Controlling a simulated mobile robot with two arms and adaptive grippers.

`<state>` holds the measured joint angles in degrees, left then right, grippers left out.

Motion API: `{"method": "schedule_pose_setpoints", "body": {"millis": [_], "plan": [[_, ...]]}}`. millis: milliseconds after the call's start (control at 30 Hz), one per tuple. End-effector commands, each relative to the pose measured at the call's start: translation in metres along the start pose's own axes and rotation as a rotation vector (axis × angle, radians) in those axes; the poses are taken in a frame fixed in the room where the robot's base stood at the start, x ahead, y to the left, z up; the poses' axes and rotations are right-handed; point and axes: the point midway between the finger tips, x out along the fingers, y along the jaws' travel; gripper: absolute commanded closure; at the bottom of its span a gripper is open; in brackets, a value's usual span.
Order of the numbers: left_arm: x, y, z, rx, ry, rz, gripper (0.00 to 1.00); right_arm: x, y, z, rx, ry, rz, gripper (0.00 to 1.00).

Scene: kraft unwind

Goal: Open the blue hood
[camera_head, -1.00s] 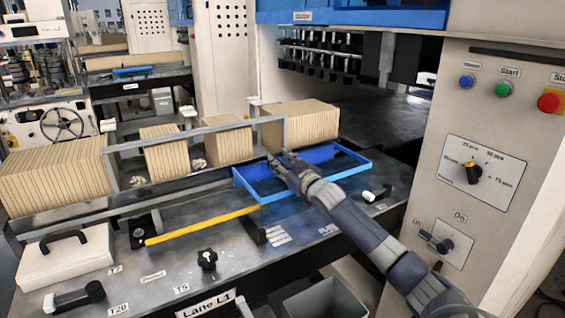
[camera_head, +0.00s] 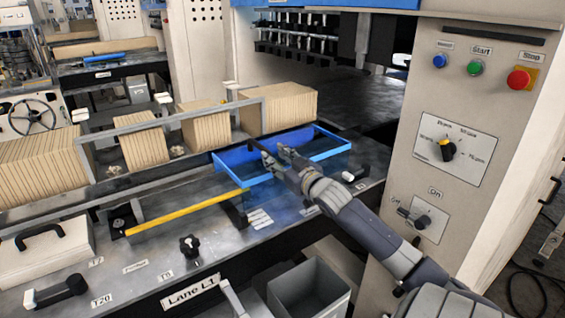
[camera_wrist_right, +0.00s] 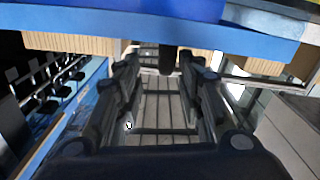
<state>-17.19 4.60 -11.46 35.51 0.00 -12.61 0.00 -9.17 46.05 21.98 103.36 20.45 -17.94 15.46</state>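The blue hood (camera_head: 232,160) is a low blue frame with a clear, bluish panel, set on the machine's bench beside the brown stacks. My right gripper (camera_head: 268,147) is over the hood, its fingertips near the frame's far-left part. Its fingers are spread with nothing visible between them; they also show apart in the right wrist view (camera_wrist_right: 158,75). A wide blue edge (camera_wrist_right: 150,40) crosses the top of that view, beyond the fingertips. I cannot tell whether a finger touches the hood. My left gripper is not in view.
Brown stacks (camera_head: 278,108) stand behind a grey rail. A yellow bar (camera_head: 187,214) lies left of the hood. The control panel (camera_head: 455,148) with buttons and knobs rises close on the right of my arm. A grey bin (camera_head: 309,291) stands below the bench.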

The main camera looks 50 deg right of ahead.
Motion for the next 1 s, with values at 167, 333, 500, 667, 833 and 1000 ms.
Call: {"method": "schedule_pose_setpoints", "body": {"millis": [167,333,500,667,833,1000], "plan": [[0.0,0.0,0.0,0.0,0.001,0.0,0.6,-0.02,-0.001,0.002,0.001,-0.002,-0.001,0.65],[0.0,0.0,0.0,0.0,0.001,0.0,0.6,-0.028,0.0,0.001,0.001,-0.001,0.0,0.65],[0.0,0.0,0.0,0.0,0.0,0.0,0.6,-0.029,0.0,0.0,0.001,0.0,0.0,0.65],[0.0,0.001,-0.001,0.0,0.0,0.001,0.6,-0.029,0.0,0.0,0.001,0.0,0.0,0.65],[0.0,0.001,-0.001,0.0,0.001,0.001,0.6,-0.029,0.0,0.0,0.001,0.0,0.0,0.65],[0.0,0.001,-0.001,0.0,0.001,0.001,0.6,-0.029,0.0,0.0,0.001,0.0,0.0,0.65]]}}
